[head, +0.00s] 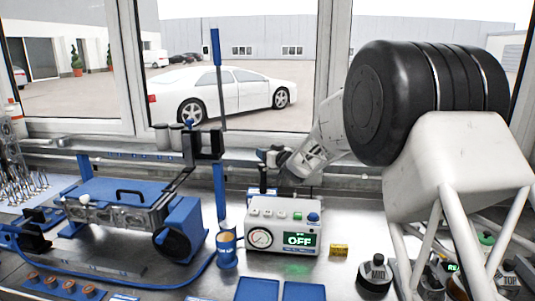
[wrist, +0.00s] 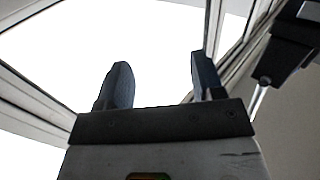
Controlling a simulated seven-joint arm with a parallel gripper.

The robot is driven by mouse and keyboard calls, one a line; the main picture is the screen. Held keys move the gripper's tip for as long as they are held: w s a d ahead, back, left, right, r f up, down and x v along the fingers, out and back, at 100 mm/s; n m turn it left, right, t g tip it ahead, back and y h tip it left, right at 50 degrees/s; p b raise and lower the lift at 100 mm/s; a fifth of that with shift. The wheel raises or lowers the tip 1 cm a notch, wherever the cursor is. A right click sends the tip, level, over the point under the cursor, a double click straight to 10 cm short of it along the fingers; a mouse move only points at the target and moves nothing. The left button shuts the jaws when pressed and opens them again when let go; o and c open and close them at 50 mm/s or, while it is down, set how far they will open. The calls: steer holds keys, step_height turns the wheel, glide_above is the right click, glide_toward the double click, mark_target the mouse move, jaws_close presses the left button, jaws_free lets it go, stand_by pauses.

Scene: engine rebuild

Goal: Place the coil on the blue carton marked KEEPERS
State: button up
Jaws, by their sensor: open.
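My gripper (head: 265,156) is in front of the window, above and behind the grey box with the OFF display. In the wrist view its two dark fingers (wrist: 158,78) stand apart with nothing between them. I cannot pick out a coil for certain in either view. No carton with a readable KEEPERS mark shows. Two flat blue pieces, one on the left (head: 257,289) and one on the right (head: 303,290), are cut off by the bottom edge of the head view, and I see no writing on them.
The grey box (head: 283,226) has a gauge and buttons. A blue fixture (head: 130,205) with a metal part and a tall blue post (head: 219,110) stand left. A small yellow block (head: 339,250) and a dark MID container (head: 375,272) sit right. Bare metal bench lies between them.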

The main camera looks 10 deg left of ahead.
steer(key=shift+d, duration=0.1)
stand_by(0.4)
steer(key=s+d+r+m+h, duration=0.35)
steer(key=s+d+h, duration=0.25)
steer(key=s+d, duration=0.6)
steer(key=s+d+r+m+h, duration=0.35)
steer(key=s+d+h, duration=0.25)
steer(key=s+d, duration=0.55)
steer(key=s+d+f+g, duration=0.3)
steer(key=s, duration=1.1)
steer(key=s+d+f+m+g, duration=0.1)
steer(key=s+d+f+g, duration=0.2)
steer(key=s, duration=1.1)
steer(key=s+d+f+m+g+h, duration=0.1)
steer(key=s+d+f+g, duration=0.2)
steer(key=s, duration=1.1)
steer(key=shift+s+d+f+g, duration=0.35)
steer(key=shift+d+f+g, duration=0.05)
steer(key=shift+d+g, duration=0.2)
